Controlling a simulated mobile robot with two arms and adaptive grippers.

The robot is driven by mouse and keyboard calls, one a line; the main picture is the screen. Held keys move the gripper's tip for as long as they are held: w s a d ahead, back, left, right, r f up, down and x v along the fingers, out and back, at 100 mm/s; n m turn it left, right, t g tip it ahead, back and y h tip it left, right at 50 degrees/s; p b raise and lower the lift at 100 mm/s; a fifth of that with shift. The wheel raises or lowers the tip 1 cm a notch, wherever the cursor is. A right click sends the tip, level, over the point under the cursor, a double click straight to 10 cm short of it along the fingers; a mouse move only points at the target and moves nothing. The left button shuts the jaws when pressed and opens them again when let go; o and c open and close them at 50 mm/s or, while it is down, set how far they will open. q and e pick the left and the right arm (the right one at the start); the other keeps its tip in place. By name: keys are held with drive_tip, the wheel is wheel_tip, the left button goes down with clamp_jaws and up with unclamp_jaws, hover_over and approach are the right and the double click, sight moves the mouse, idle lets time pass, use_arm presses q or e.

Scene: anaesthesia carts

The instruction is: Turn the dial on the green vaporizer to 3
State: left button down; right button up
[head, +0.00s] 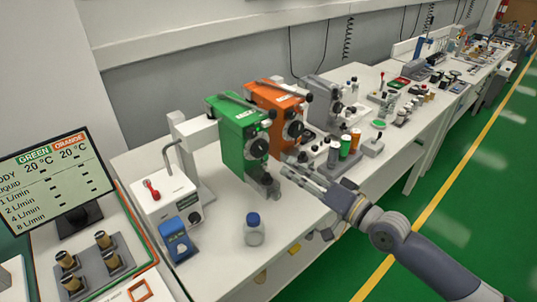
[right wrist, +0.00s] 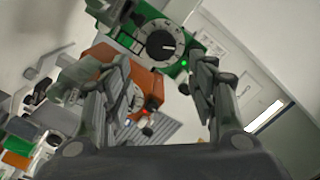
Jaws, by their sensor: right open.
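The green vaporizer (head: 237,138) stands on the white bench, left of the orange vaporizer (head: 276,116). Its dark round dial (head: 258,147) faces right toward my right arm. My right gripper (head: 290,170) is open and empty in front of the two vaporizers, apart from the dial. In the right wrist view, the green vaporizer's dial (right wrist: 166,46) shows beyond and above the gap between the fingers (right wrist: 165,85), with a white mark on its knob and a green light beside it. The number it points to is too small to read. My left gripper is not in view.
A blue-capped bottle (head: 254,229) stands on the bench in front. A white machine with a blue device (head: 177,240) stands left. A monitor (head: 52,180) is at far left. Several canisters (head: 345,146) stand right of the gripper. Bare bench lies around the bottle.

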sight(263, 150)
drive_tip(key=p+x, duration=0.2)
drive_tip(key=x, duration=0.9)
drive_tip(key=c, duration=0.8)
